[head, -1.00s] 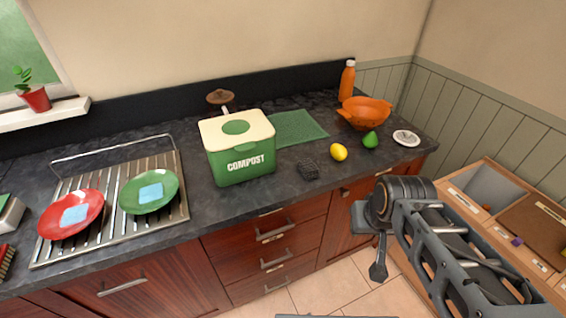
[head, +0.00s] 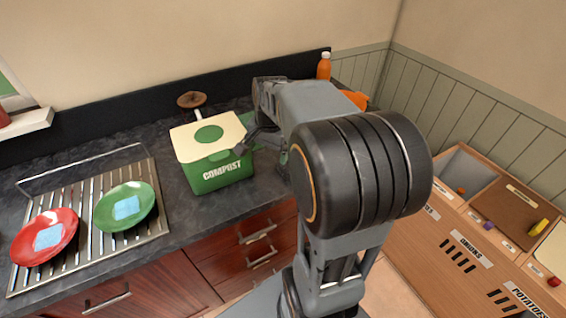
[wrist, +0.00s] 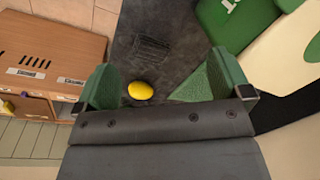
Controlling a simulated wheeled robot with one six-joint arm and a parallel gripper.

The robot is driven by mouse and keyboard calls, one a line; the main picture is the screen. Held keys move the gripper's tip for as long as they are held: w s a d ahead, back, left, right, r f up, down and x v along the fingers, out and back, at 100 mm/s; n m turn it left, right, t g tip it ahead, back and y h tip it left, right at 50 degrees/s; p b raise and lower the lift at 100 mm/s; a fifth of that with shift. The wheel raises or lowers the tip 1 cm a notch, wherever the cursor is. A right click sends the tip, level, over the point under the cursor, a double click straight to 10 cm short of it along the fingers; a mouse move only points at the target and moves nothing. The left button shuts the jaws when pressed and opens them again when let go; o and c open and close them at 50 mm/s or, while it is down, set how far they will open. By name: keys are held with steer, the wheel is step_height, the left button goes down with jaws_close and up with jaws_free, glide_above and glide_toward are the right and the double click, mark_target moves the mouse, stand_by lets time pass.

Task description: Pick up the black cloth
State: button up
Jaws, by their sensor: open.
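The black cloth (wrist: 152,48) lies crumpled on the dark counter in the wrist view, beyond the fingertips. In the head view my arm hides it. My gripper (wrist: 160,65) has green fingers spread wide apart, with nothing held between them. It is above the counter, apart from the cloth. In the head view my gripper (head: 258,140) shows partly, in front of the right side of the compost bin.
A yellow lemon (wrist: 140,90) lies on the counter, between the fingers in the wrist picture. The green compost bin (head: 222,172) stands close by the gripper. A dish rack (head: 85,222) holds red and green plates. An orange bottle (head: 324,66) stands behind.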

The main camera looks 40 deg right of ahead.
steer(key=shift+o, duration=0.2)
steer(key=w+d+m+g+y+p, duration=0.1)
steer(key=w+d+m, duration=0.1)
steer(key=d+m, duration=0.4)
steer(key=d+f, duration=0.1)
steer(key=d, duration=0.2)
steer(key=shift+w+p, duration=0.25)
steer(key=shift+p, duration=0.15)
steer(key=m+p, duration=0.1)
glide_above(286, 167)
steer(key=f, duration=0.5)
steer(key=d+f, duration=0.1)
steer(key=f, duration=0.1)
steer(key=shift+f, duration=0.2)
steer(key=shift+a+f+p, duration=0.2)
steer(key=shift+f+p, duration=0.2)
steer(key=shift+f, duration=1.25)
steer(key=shift+a+f+p, duration=0.2)
steer(key=shift+f+p, duration=0.2)
steer(key=shift+f, duration=1.2)
steer(key=shift+c, duration=0.3)
steer(key=c, duration=0.8)
